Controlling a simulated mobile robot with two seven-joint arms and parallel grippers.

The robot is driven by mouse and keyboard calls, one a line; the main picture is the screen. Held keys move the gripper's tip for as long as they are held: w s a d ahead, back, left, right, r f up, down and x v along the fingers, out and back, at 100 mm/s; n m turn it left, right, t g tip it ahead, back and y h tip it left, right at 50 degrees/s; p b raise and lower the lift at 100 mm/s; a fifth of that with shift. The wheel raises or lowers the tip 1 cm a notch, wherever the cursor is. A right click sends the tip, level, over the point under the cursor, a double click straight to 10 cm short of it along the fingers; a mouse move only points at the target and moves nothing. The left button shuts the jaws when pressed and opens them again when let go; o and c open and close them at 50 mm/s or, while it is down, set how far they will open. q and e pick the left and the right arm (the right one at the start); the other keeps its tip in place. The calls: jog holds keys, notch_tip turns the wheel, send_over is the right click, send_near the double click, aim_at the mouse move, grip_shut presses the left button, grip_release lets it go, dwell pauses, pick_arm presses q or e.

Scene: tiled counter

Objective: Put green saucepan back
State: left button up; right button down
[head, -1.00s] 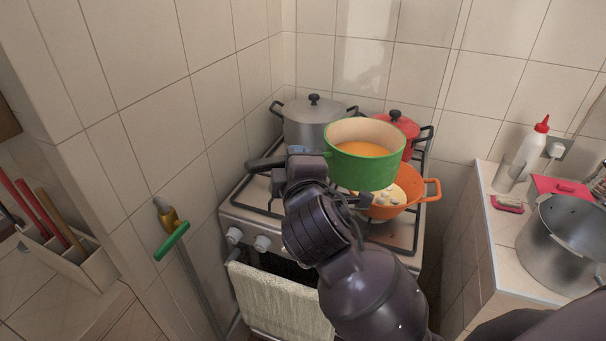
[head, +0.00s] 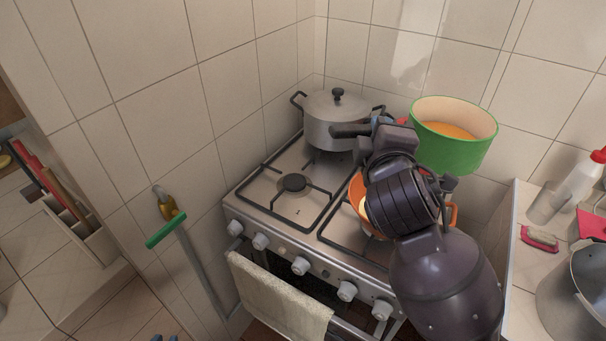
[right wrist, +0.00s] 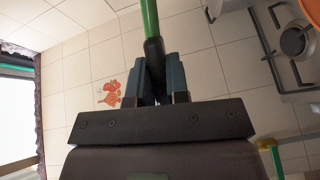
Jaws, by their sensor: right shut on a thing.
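The green saucepan (head: 455,150), cream inside with orange contents, is held in the air above the right side of the stove (head: 270,205). It looks about level. My right gripper (head: 384,123) is shut on its dark handle (head: 350,130), left of the pan. In the right wrist view the gripper (right wrist: 154,88) closes around the handle, with the pan's green part (right wrist: 149,18) beyond. The front left burner (head: 294,183) is bare.
A grey lidded pot (head: 335,125) stands on the back left of the stove. An orange pan (head: 356,190) sits on the right side, mostly hidden by my arm. A towel (head: 275,300) hangs in front. A counter with a steel pot (head: 575,300) is at right.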

jog(key=w+a+n+g+y, duration=0.1)
jog(key=w+a+n+y, duration=0.2)
jog(key=a, duration=0.4)
jog(key=w+a+r+n+g+y+p, duration=0.1)
jog(key=a+n+y, duration=0.2)
jog(key=a+y, duration=0.35)
jog(key=w+a+n+g+y, duration=0.1)
jog(key=w+a+n+y, duration=0.15)
jog(key=a, duration=0.65)
notch_tip(320, 180, down, 19)
jog(key=b, duration=0.1)
jog(key=shift+s+f, duration=0.2)
jog(key=shift+s, duration=0.25)
jog(key=shift+d+f, duration=0.1)
jog(key=c, duration=1.1)
grip_release()
jog(key=shift+f, duration=0.1)
jog(key=v, duration=1.2)
jog(key=shift+r, duration=0.2)
